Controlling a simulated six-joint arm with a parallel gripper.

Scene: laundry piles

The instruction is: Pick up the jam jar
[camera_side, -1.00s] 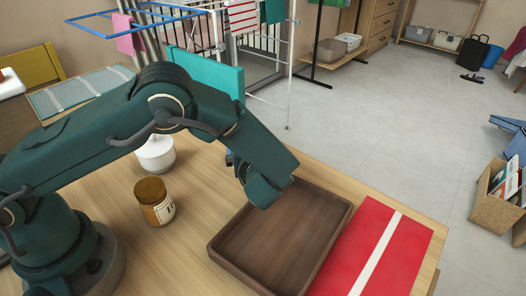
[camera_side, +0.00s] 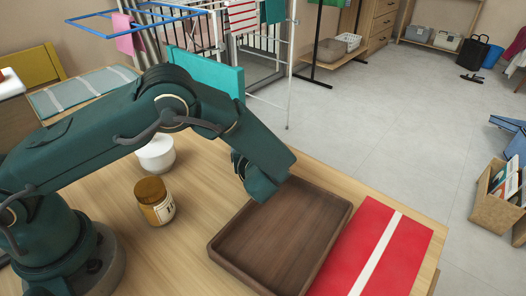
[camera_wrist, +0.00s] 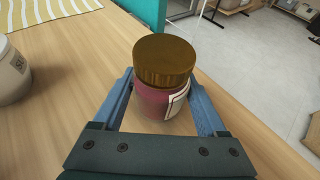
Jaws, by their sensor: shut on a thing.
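In the wrist view, the jam jar (camera_wrist: 163,102) has a brown-gold lid, dark pink contents and a pale label. It stands upright between the two blue fingers of my gripper (camera_wrist: 161,96), which is shut on it. In the side view, my gripper (camera_side: 241,168) is largely behind my wrist, behind the tray's left end, and the jam jar is hidden there. I cannot tell whether the jar touches the table. Another jar (camera_side: 155,203), with a brown lid and yellowish contents, stands apart on the table nearer my base.
A brown wooden tray (camera_side: 226,262) lies in front of my wrist, with a red cloth with a white stripe (camera_side: 350,262) to its right. A pale container (camera_wrist: 12,76) is left in the wrist view. Bare table surrounds the jars.

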